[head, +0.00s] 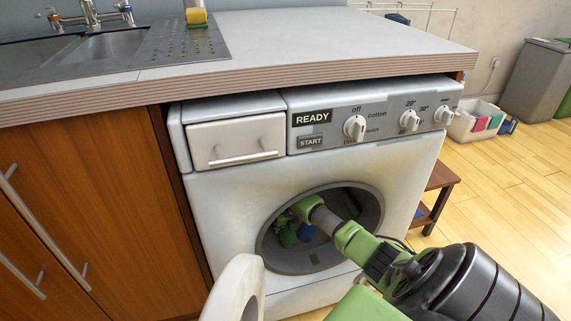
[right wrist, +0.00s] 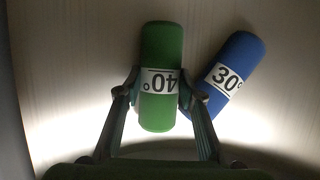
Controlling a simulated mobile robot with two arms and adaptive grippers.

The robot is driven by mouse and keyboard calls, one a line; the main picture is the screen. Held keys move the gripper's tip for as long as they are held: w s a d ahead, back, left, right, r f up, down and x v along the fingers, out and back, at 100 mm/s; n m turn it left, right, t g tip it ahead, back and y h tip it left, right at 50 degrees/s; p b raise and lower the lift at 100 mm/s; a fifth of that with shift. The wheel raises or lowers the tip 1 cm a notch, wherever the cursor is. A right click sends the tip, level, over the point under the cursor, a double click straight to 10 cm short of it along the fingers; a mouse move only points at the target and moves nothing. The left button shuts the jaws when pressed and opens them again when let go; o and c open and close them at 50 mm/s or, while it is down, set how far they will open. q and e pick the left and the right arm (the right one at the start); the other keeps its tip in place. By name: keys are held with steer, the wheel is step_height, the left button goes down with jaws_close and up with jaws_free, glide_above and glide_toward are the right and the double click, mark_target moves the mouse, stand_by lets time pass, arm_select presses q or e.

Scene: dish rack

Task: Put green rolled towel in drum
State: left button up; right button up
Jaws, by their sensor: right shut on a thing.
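The green rolled towel (right wrist: 162,48) has a white "40°" label and is between the two fingers of my right gripper (right wrist: 160,86), which is shut on it. In the head view my right arm reaches through the round opening of the washing machine (head: 228,196), so this gripper and the towel are inside the drum (head: 345,200). The towel shows there only as a small green shape (head: 288,238). A pale drum surface lies behind it in the wrist view; I cannot tell if the towel touches it. My left gripper is not in view.
A blue rolled towel (right wrist: 229,72) labelled "30°" lies in the drum close to the right of the green one. The open door (head: 238,288) stands at the machine's lower front. The grey rim surrounds my arm. A counter (head: 300,40) overhangs the machine.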

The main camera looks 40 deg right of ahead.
steer(key=shift+f, duration=0.2)
steer(key=o, duration=1.4)
